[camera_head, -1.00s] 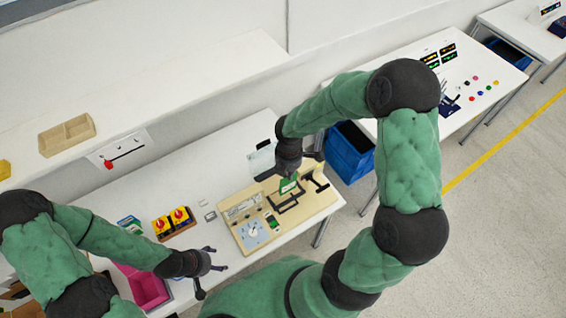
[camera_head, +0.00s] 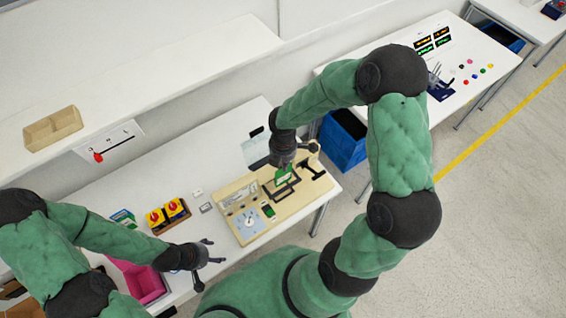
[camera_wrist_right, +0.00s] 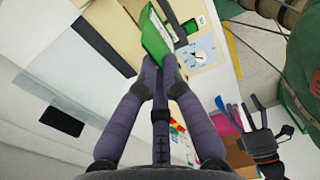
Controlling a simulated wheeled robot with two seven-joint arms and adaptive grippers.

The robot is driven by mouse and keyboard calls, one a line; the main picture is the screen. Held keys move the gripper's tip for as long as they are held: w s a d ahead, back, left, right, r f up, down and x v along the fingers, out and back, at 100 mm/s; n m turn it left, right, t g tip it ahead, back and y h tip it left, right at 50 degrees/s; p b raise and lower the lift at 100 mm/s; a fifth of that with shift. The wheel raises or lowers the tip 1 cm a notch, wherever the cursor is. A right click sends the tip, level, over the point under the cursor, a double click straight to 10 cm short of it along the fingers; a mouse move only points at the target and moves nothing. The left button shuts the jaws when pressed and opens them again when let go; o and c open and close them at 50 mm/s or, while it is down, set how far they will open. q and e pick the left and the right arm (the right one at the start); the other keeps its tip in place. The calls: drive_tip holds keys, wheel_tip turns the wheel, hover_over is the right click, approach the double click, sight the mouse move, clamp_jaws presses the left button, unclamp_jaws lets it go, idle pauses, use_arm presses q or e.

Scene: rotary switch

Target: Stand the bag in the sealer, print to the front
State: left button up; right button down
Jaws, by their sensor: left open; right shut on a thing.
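The green bag (camera_head: 283,176) hangs under my right gripper (camera_head: 285,160), over the beige board of the sealer (camera_head: 262,219). In the right wrist view the bag (camera_wrist_right: 152,36) shows at the fingertips of my right gripper (camera_wrist_right: 162,85), which is shut on it. The bag is close to the dark frame (camera_head: 287,191) on the board; I cannot tell whether it touches or stands inside it. Which way the print faces is not clear. My left gripper (camera_head: 210,254) is open and empty over the front of the table, left of the board.
A dial (camera_head: 248,221) sits on the board's front left. Red knobs on yellow boxes (camera_head: 168,212) and a pink bin (camera_head: 137,281) stand to the left. A blue crate (camera_head: 343,141) is beyond the table's right end.

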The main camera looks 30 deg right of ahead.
sight(283, 173)
use_arm(q)
drive_tip(key=shift+f+b, duration=4.55)
drive_tip(key=shift+f, duration=0.15)
use_arm(e)
drive_tip(key=shift+f, duration=5.9)
drive_tip(key=c, duration=1.3)
unclamp_jaws()
drive_tip(key=shift+r+p, duration=3.55)
drive_tip(key=shift+r, duration=0.5)
use_arm(q)
wheel_tip(283, 173, up, 7)
drive_tip(key=shift+s, duration=0.1)
use_arm(e)
drive_tip(key=shift+s+f, duration=0.1)
